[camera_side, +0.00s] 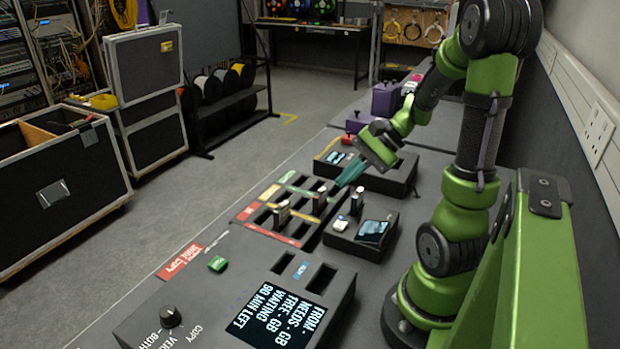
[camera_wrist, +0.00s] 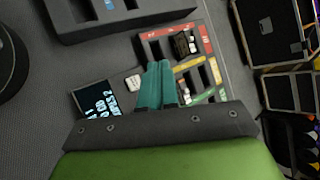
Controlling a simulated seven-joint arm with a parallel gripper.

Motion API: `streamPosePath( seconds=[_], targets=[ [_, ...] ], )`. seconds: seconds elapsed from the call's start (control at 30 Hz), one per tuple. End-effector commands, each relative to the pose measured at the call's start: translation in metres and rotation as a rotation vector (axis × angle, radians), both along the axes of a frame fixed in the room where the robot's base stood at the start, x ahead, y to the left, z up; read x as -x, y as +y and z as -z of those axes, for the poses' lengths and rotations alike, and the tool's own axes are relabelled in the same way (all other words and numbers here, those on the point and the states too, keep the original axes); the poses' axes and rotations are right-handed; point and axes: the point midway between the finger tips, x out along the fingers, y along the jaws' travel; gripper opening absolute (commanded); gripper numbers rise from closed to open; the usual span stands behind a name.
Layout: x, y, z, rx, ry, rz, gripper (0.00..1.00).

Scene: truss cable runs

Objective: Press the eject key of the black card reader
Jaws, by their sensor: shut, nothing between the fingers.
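A black card reader (camera_side: 355,244) sits mid-bench in the side view, with a lit screen (camera_side: 373,231), a small white key (camera_side: 341,224) and a card (camera_side: 357,203) standing up in it. The wrist view shows its screen (camera_wrist: 93,98) and the white key (camera_wrist: 133,82); the rest is partly behind my gripper.
A slotted tray (camera_side: 246,213) with red, yellow and green strips and upright cards (camera_side: 281,215) lies left of the reader. A large copy unit (camera_side: 190,302) with a knob and screen is at the front. Purple boxes (camera_side: 385,99) stand at the back. A wall is on the right.

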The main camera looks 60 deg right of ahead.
Motion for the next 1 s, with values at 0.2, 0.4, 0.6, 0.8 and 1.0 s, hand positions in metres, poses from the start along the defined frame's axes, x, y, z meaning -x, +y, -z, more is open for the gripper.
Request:
streamPosePath(
  seconds=[0.2, 0.4, 0.6, 0.8, 1.0],
  targets=[
    [0.0, 0.0, 0.004, 0.0, 0.002, -0.001, 0.0],
    [0.0, 0.001, 0.026, -0.003, 0.006, -0.001, 0.0],
    [0.0, 0.0, 0.055, -0.005, 0.006, 0.001, 0.0],
    [0.0, 0.001, 0.077, -0.002, 0.004, -0.001, 0.0],
    [0.0, 0.001, 0.087, 0.0, 0.003, -0.002, 0.0]
  ],
)
